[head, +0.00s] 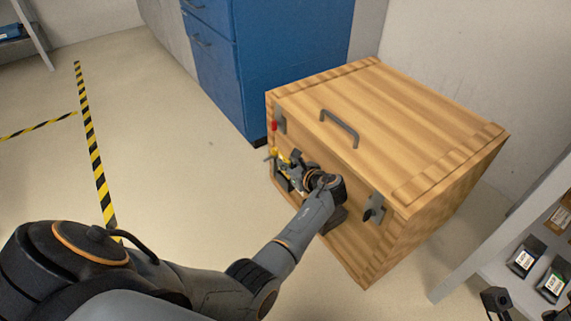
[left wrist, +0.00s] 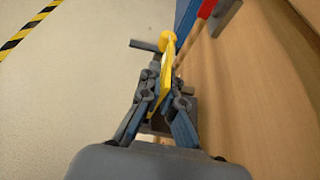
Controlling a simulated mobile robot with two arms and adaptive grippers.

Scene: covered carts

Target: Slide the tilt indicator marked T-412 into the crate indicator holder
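The wooden crate (head: 410,120) stands against the wall. My left gripper (head: 287,160) is at the left part of its front face. In the left wrist view its fingers (left wrist: 163,92) are closed on a thin yellow piece (left wrist: 169,72), seen nearly edge-on, apparently the tilt indicator; no marking T-412 is readable. A dark frame (head: 281,181), possibly the indicator holder, shows on the crate front just below the gripper and is partly hidden. I cannot tell whether the yellow piece touches it. A dark part (head: 495,300) at the lower right may belong to my right gripper.
The crate has a top handle (head: 340,128) and a front latch (head: 374,207); a red piece (head: 274,126) is near its left corner. A blue cabinet (head: 265,60) stands behind. A shelf at right holds labelled dark devices (head: 525,257). The floor at left is clear.

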